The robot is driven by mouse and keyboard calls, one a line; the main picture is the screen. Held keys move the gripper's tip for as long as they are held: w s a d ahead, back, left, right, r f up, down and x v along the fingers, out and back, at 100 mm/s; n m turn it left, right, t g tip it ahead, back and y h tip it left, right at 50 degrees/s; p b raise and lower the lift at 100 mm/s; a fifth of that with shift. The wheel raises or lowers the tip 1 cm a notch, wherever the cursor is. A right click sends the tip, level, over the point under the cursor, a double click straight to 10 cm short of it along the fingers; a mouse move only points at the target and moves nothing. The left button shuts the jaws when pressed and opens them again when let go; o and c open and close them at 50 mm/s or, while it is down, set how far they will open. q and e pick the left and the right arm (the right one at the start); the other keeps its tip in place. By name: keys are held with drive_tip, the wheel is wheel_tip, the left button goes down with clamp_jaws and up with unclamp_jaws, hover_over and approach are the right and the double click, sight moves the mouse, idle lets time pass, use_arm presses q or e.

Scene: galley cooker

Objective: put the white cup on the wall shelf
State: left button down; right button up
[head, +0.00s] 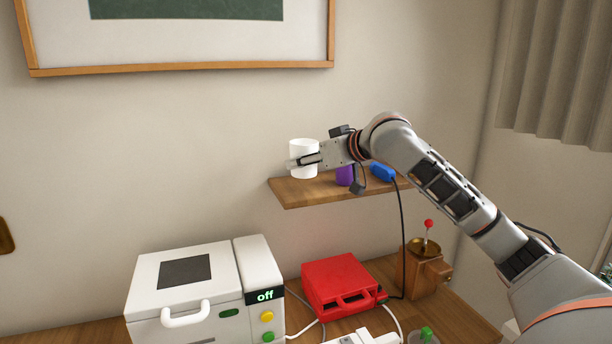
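The white cup (303,148) is upright at the left part of the wooden wall shelf (310,192). My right gripper (304,161) reaches in from the right, with a finger across the front of the cup; it looks shut on it. The cup's base is just over the shelf board; I cannot tell whether it touches. The far finger is hidden behind the cup. My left gripper is not in view.
A purple object (345,176) and a blue device (382,172) with a hanging black cable (402,240) are on the shelf, right of the cup. Below stand a white appliance (165,262) reading "off", a red case (335,278) and a brown box with a red-knobbed lever (425,270).

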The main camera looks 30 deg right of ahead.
sight(312, 174)
drive_tip(key=shift+f, duration=1.95)
drive_tip(key=shift+f, duration=0.1)
drive_tip(key=o, duration=1.1)
drive_tip(key=shift+o, duration=0.2)
